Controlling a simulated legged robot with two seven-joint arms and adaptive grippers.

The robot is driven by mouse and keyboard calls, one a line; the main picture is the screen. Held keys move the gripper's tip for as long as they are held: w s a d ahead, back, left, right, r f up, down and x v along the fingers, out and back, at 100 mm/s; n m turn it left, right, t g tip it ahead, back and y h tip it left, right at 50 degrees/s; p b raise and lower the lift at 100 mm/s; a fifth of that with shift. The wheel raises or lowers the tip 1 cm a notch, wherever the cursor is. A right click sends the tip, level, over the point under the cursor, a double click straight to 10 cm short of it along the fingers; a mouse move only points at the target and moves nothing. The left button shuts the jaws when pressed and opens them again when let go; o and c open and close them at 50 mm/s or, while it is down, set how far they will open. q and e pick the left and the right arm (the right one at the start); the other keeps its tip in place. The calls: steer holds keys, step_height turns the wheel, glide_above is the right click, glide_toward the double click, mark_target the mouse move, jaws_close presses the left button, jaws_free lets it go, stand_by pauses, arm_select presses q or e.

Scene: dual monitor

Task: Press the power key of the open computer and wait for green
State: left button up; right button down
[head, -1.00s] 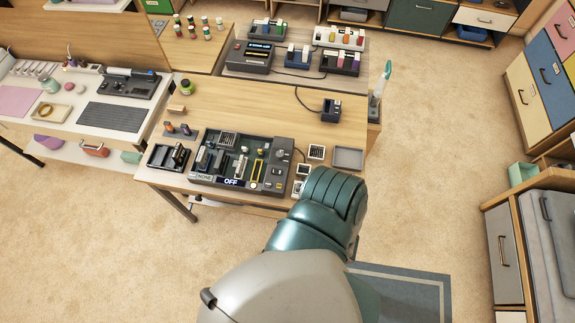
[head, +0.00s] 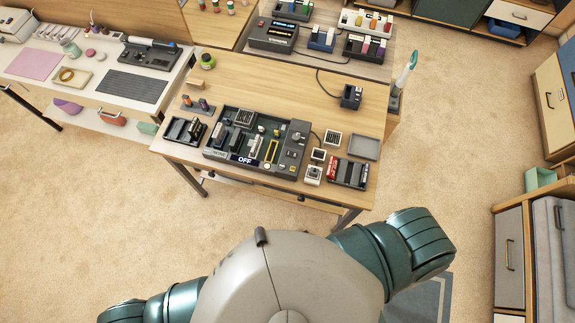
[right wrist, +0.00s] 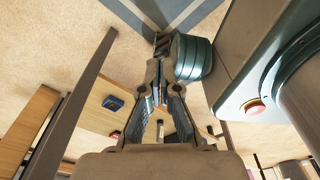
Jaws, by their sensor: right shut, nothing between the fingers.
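In the head view the open computer (head: 215,141) lies on the wooden desk, a dark case with boards and coloured parts inside. A label on its front edge reads OFF (head: 244,160). A grey panel with small controls (head: 292,150) is at its right end; I cannot tell which is the power key. No green light is clear on it. In the right wrist view my right gripper (right wrist: 159,66) is shut and empty, with its fingertips together. It is away from the computer, which I cannot make out there. My left gripper is out of view.
Small square parts (head: 333,138), a grey tray (head: 364,147) and a red-and-black tray of modules (head: 347,172) lie right of the computer. A dark tray (head: 184,130) is at its left.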

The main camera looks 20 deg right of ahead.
steer(key=w+a+r+t+p, duration=0.15)
steer(key=w+r+p, duration=0.25)
steer(key=w+r, duration=1.1)
arm_select(q)
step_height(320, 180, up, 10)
steer(key=p, duration=0.5)
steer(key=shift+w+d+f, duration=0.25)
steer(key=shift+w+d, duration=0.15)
arm_select(e)
steer(key=w+a+r+y, duration=0.2)
steer(key=w+r, duration=0.5)
steer(key=r, duration=0.4)
steer(key=w+a+r+t+y, duration=0.1)
steer(key=w+a+r+y, duration=0.2)
steer(key=w+r, duration=0.5)
steer(key=w+a+r+n+t+y, duration=0.1)
steer(key=w+a+r+y, duration=0.2)
steer(key=w+r, duration=0.5)
step_height(320, 180, up, 8)
steer(key=shift+w+a+f, duration=0.25)
steer(key=shift+a, duration=0.1)
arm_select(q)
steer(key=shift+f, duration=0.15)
arm_select(e)
steer(key=shift+w+a+f, duration=0.1)
steer(key=shift+f, duration=0.05)
